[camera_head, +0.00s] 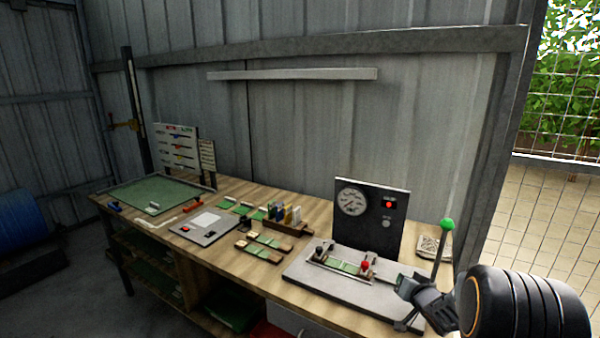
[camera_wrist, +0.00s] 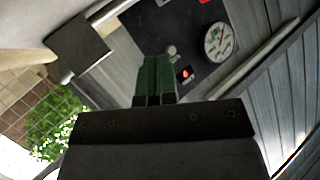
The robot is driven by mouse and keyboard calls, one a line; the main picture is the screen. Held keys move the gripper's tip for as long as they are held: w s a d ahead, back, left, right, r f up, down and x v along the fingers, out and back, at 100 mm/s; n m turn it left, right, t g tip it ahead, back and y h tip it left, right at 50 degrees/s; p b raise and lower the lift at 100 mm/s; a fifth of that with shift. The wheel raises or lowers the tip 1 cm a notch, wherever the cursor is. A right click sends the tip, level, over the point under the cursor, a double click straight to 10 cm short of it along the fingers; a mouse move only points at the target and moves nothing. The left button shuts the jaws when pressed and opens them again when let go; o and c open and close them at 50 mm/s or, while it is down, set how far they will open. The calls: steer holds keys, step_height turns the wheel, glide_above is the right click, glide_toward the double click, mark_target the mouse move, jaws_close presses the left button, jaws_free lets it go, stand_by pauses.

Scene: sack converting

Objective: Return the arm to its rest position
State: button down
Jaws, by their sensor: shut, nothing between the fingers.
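My gripper (camera_head: 403,283) is at the lower right in the head view, over the right end of the workbench (camera_head: 310,240). It is beside the grey base plate (camera_head: 350,292) of the bench device and close to the lever with a green knob (camera_head: 447,225). Contact with either cannot be told. In the wrist view my gripper (camera_wrist: 155,62) shows green fingers shut together with nothing between them. Behind them, that tilted view shows the device's black panel with a round gauge (camera_wrist: 218,40) and a lit red lamp (camera_wrist: 186,74).
The black panel (camera_head: 372,240) stands upright at the back of the base plate. A fixture with a red knob (camera_head: 365,266) sits on the plate. Green pieces, small bottles (camera_head: 285,213) and a green mat (camera_head: 160,193) are farther left. A tiled floor (camera_head: 545,230) lies right.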

steer(key=d+f+g+h, duration=0.1)
steer(key=s+d+f+h, duration=0.1)
steer(key=shift+s+f+g, duration=0.3)
steer(key=shift+f+g, duration=0.1)
steer(key=s, duration=0.1)
steer(key=s+d+g+h, duration=0.1)
steer(key=s+f+g, duration=0.1)
steer(key=shift+s+d+h, duration=0.15)
steer(key=shift+s+h, duration=0.1)
steer(key=shift+h, duration=0.15)
steer(key=s+g, duration=0.1)
steer(key=s, duration=0.1)
steer(key=s+a+g, duration=0.1)
steer(key=s, duration=0.1)
steer(key=s+a+r+g+h, duration=0.1)
steer(key=s+g, duration=0.1)
steer(key=shift+s, duration=0.25)
steer(key=s+a+r+n+g+y, duration=0.1)
steer(key=s+a+r+n, duration=0.1)
steer(key=s+a+r, duration=0.3)
steer(key=s+a+r+n+g+y, duration=0.1)
steer(key=s+a+r, duration=0.4)
steer(key=s+a, duration=0.5)
steer(key=shift+s+a+n+y, duration=0.15)
steer(key=shift+s+n+y, duration=0.15)
steer(key=shift+n+y, duration=0.15)
